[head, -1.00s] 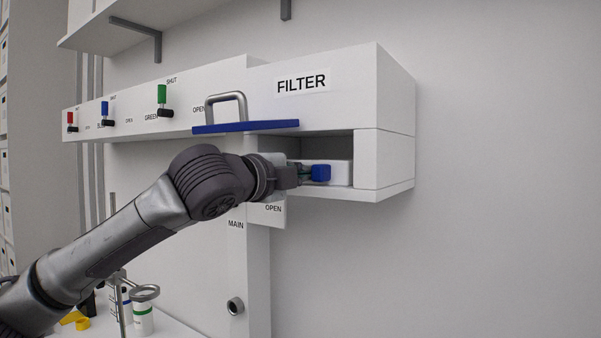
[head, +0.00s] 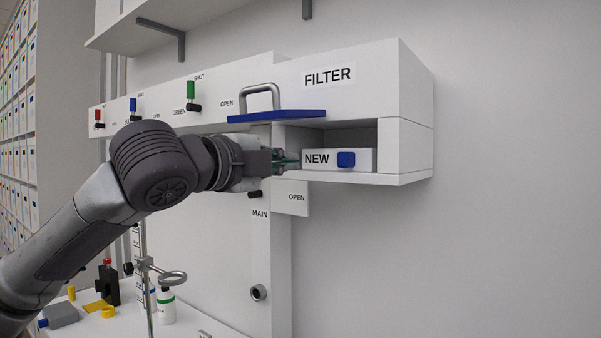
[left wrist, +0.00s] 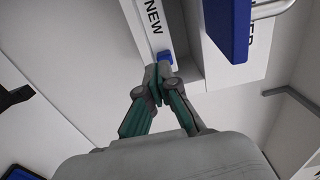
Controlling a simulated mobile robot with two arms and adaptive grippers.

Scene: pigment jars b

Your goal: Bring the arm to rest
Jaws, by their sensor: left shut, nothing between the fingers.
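My left gripper (head: 290,161) is shut and empty. In the head view its fingertips are at the left end of the white box marked NEW (head: 328,160). That box sits in the open slot of the FILTER housing (head: 378,82) and has a blue knob (head: 346,159) on its front. In the left wrist view the closed fingertips (left wrist: 162,78) appear just below the blue knob (left wrist: 165,57); I cannot tell whether they touch anything. The blue flap (head: 277,116) with a grey handle stands out above the slot. My right gripper is not in view.
Red, blue and green valve levers (head: 190,90) line the white panel to the left. Below is a bench with a ring stand (head: 172,277), bottles (head: 166,306) and a grey block (head: 60,315). A shelf (head: 160,22) hangs above. Space to the right is clear.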

